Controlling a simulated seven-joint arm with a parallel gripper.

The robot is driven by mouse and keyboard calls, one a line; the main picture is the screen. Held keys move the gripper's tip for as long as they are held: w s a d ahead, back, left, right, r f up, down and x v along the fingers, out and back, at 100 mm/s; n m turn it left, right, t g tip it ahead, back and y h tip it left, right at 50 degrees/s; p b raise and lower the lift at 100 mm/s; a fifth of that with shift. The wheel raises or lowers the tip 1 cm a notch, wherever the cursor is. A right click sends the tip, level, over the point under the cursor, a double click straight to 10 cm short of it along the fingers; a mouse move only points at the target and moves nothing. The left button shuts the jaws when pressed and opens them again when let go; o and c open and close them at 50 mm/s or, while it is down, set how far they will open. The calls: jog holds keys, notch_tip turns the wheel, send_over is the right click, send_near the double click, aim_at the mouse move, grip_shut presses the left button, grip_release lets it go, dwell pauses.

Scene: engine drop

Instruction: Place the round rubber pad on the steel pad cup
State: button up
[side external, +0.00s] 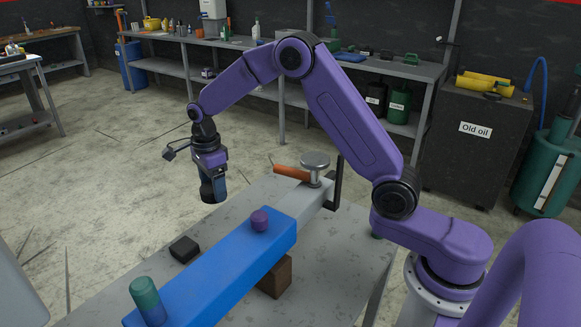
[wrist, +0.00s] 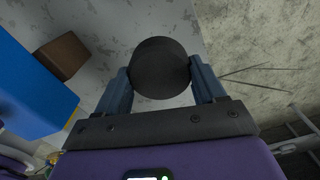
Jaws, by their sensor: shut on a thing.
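The round rubber pad (wrist: 161,68) is a thick black disc. In the wrist view it sits between the two fingers of my gripper (wrist: 160,78), which is shut on it. In the side view, my gripper (side external: 212,186) points down and holds the dark pad (side external: 212,196) in the air, left of the table's far end; its lower part shows below the fingers. The steel pad cup (side external: 315,160) is a round grey disc on a short stem, on the grey end of the beam. The pad is apart from the cup, to its left in the side view.
A blue beam (side external: 217,273) crosses the table, with a purple knob (side external: 260,220) and a green cylinder (side external: 146,298) on it. An orange handle (side external: 291,173) lies left of the cup, and a dark upright post (side external: 336,182) stands right. A black block (side external: 184,249) and brown block (side external: 275,277) are nearby.

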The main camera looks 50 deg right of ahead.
jog(key=s+d+r, duration=0.5)
jog(key=s+r, duration=0.2)
jog(key=r, duration=0.2)
jog(key=s+d+r, duration=0.5)
jog(key=s+r, duration=0.2)
jog(key=r, duration=0.3)
jog(key=s+d+r, duration=0.1)
jog(key=s+r, duration=0.2)
jog(key=s, duration=0.7)
jog(key=s+d+r, duration=0.1)
jog(key=s+r, duration=0.1)
jog(key=s, duration=0.8)
send_over(316, 158)
jog(key=f, duration=0.8)
jog(key=shift+s+a+f, duration=0.1)
jog(key=shift+s+f, duration=0.2)
jog(key=shift+f, duration=0.05)
jog(key=shift+w+f, duration=0.2)
jog(key=shift+f, duration=0.8)
jog(key=shift+w+f, duration=0.15)
jog(key=shift+f, duration=0.8)
jog(key=shift+f, duration=0.1)
